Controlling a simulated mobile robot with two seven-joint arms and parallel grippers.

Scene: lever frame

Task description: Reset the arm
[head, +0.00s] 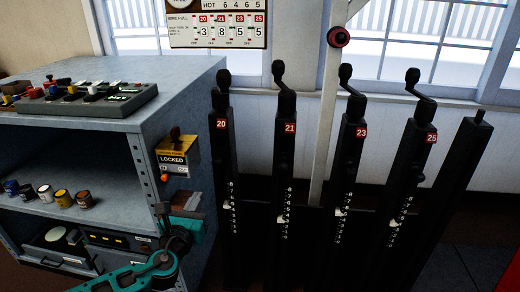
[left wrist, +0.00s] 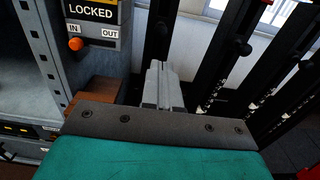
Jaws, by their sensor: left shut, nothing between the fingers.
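My left arm, teal and dark, comes in at the bottom of the head view beside the blue-grey cabinet. Its gripper (head: 198,212) is low, left of the lever marked 20 (head: 221,125). In the left wrist view the grey fingers (left wrist: 162,88) are together with nothing between them, pointing at the foot of a black lever. They look apart from the levers, though the exact gap cannot be told. A yellow and black box (head: 176,157) marked LOCKED is on the cabinet's side above the gripper. It has an orange knob (left wrist: 75,44) beside IN and OUT labels. My right gripper is not in view.
Black levers 21 (head: 287,128), 23 (head: 355,132) and 25 (head: 427,135) stand in a row, with white scale marks. The cabinet (head: 190,90) holds a control panel (head: 90,100) and small cans (head: 45,193). A number board (head: 218,22) hangs above.

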